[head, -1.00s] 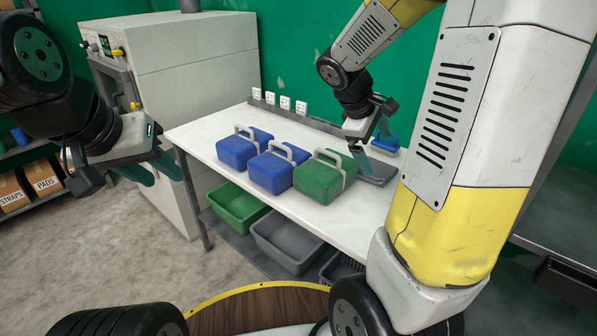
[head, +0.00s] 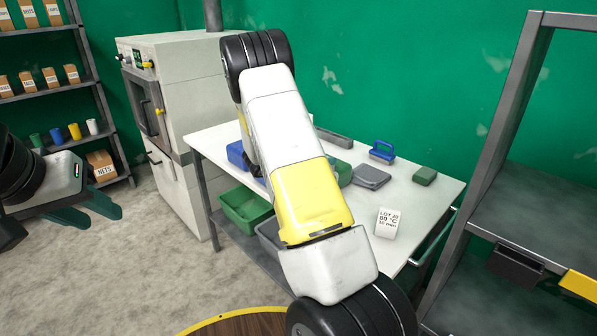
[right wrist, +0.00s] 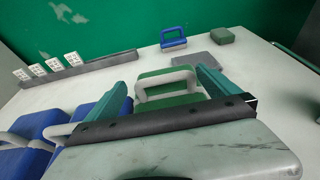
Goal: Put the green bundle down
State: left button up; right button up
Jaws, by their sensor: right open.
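The green bundle (head: 343,173) stands on the white table (head: 410,208), mostly hidden behind my right arm in the head view. In the right wrist view the green bundle (right wrist: 180,100) shows upright with its pale handle, between and beyond the teal fingers of my right gripper (right wrist: 163,78). The right gripper is open, with a finger to each side of the handle; I cannot tell whether they touch it. The right gripper is hidden in the head view. My left gripper (head: 104,212) is open and empty over the floor at the left.
Blue bundles (right wrist: 105,115) stand left of the green one. A grey slab (head: 371,177), a small blue handled block (head: 382,151), a small green block (head: 425,176) and a white label (head: 388,223) are on the table. Bins (head: 245,207) sit below. A grey shelf (head: 520,205) stands right.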

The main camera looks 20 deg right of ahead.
jog(key=x, duration=0.6)
jog(key=shift+s+d+f, duration=0.2)
jog(key=shift+c, duration=0.4)
jog(key=shift+r, duration=0.1)
jog(key=c, duration=1.8)
